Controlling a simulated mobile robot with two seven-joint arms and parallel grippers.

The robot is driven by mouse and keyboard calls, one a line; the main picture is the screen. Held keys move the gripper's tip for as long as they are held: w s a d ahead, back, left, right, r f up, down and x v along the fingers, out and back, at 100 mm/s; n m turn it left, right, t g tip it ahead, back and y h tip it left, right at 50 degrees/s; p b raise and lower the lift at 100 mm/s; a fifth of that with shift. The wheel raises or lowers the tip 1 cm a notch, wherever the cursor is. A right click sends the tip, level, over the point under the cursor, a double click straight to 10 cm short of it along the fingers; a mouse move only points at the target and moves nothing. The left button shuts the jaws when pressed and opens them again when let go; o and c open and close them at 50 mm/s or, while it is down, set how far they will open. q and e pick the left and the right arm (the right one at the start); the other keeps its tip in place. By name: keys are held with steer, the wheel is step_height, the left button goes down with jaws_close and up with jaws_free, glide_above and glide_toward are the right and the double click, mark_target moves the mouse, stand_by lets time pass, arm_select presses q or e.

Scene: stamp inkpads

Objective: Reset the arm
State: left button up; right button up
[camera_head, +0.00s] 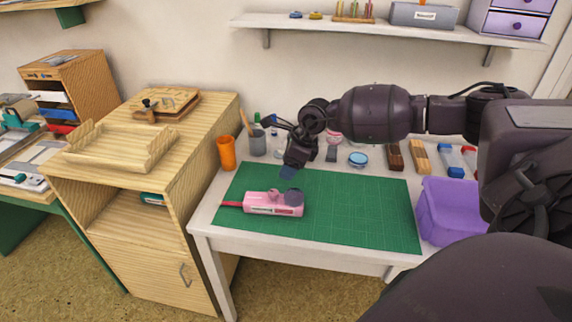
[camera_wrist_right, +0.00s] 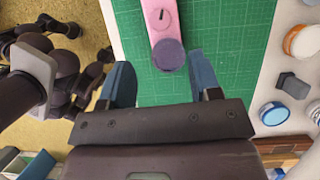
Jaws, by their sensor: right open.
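My right gripper (camera_head: 287,172) is open and empty, above the green cutting mat and pointing down. Its two blue fingers also show spread apart in the right wrist view (camera_wrist_right: 161,78). In the right wrist view the pink object (camera_wrist_right: 160,18) runs out of the top edge, and one knob (camera_wrist_right: 168,55) appears between the fingers. My left gripper is not in view.
The green mat (camera_head: 360,210) is clear to the right of the pink object. A purple bin (camera_head: 450,212) stands at the table's right. An orange cup (camera_head: 227,152), a grey cup (camera_head: 257,143) and a blue-lidded round pad (camera_head: 358,159) stand along the back. A wooden cabinet (camera_head: 150,215) adjoins left.

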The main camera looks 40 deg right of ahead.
steer(key=shift+w, duration=0.1)
steer(key=w+a+r+m+t+y, duration=0.1)
steer(key=a+r+m+t+y, duration=0.3)
steer(key=a+m, duration=0.5)
steer(key=w+a+r+m+t+y, duration=0.2)
steer(key=a+r+m+t+y, duration=0.15)
steer(key=a+m+t, duration=0.45)
steer(key=s+d+f+m+g+h, duration=0.1)
steer(key=s+f+m+h, duration=0.4)
steer(key=s+f+m, duration=0.8)
steer(key=s+d+f+m+g+h, duration=0.2)
steer(key=s+f+m+h, duration=0.3)
steer(key=s+f+m, duration=0.8)
steer(key=s+g, duration=0.1)
steer(key=s, duration=0.3)
steer(key=shift+d+f+m+h, duration=0.15)
steer(key=shift+f+m+h, duration=0.15)
steer(key=shift+f+h, duration=0.1)
